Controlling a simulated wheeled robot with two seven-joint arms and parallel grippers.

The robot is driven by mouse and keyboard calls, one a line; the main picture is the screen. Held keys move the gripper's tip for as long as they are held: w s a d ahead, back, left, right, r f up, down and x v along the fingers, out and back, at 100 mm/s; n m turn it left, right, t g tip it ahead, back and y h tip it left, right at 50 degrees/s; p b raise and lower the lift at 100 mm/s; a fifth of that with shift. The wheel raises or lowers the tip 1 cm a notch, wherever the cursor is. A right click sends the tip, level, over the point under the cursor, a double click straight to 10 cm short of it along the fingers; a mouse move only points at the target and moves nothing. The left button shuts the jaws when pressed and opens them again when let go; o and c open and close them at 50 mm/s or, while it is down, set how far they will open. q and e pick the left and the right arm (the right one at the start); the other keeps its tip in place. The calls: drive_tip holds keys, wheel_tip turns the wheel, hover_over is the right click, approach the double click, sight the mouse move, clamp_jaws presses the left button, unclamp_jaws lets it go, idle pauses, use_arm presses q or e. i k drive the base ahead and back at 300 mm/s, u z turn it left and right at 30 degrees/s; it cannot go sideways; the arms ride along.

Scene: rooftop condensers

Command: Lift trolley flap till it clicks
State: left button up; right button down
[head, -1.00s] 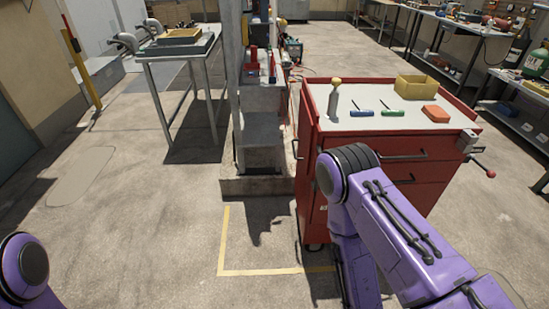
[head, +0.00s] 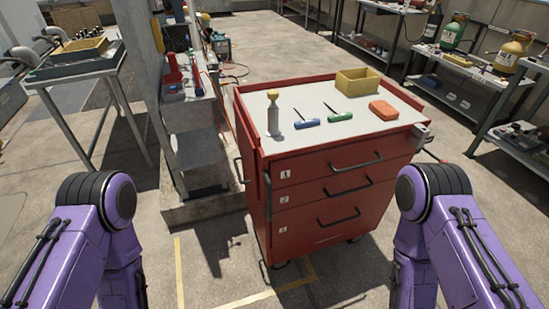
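The red trolley (head: 325,206) stands ahead, a little right of centre, with three numbered drawers and black bar handles facing me. The drawers look shut. A narrow red panel with a dark handle shows edge-on at its left side (head: 254,190); I cannot tell whether this is the flap. A grey fitting (head: 423,131) sits at the top right front corner. Both my purple arms bend down out of the picture, left and right of the trolley. Neither gripper is in view.
On the trolley top are a spray bottle (head: 273,115), blue (head: 307,123) and green (head: 340,117) tools, an orange block (head: 384,110) and a yellow bin (head: 357,81). A grey post and shelf unit (head: 197,125) stands close left. Floor is free in front.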

sight(246, 148)
drive_tip(key=z, duration=0.2)
drive_tip(key=i, duration=1)
drive_tip(key=u, duration=0.2)
